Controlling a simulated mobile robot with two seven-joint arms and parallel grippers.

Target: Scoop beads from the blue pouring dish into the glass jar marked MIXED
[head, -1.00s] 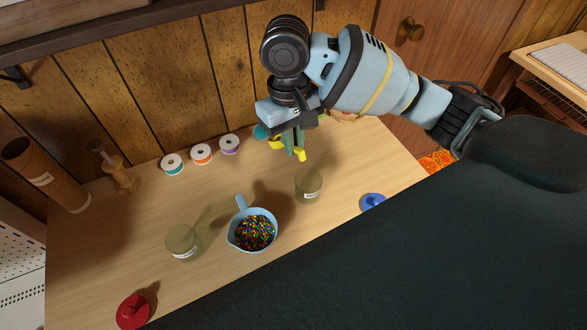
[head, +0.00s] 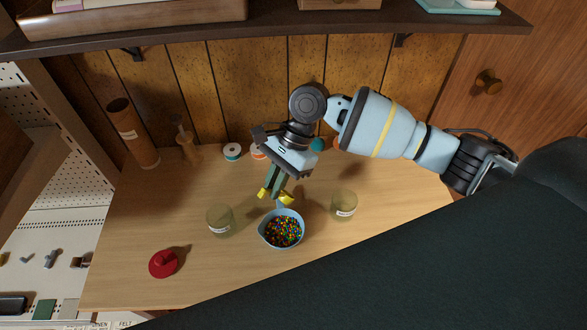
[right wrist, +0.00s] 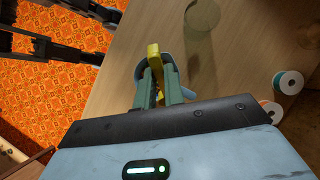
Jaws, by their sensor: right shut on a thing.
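The blue pouring dish (head: 264,231) stands on the table, full of many-coloured beads (head: 284,231). One glass jar (head: 220,221) stands left of it and another (head: 344,206) right of it; their labels are too small to read. My right gripper (head: 274,190) is shut on a yellow scoop (head: 287,199), just behind the dish, over its handle. The fingers partly hide the scoop, and I cannot tell whether it holds beads. In the right wrist view the scoop (right wrist: 153,60) sits between the fingers, with the dish (right wrist: 187,91) partly hidden behind.
A red knobbed lid (head: 163,264) lies at the table's front left. Thread spools (head: 232,151) line the back, partly behind my right arm. A brown tube (head: 133,133) and a wooden stand (head: 186,145) are at the back left. A shelf (head: 265,30) overhangs the back.

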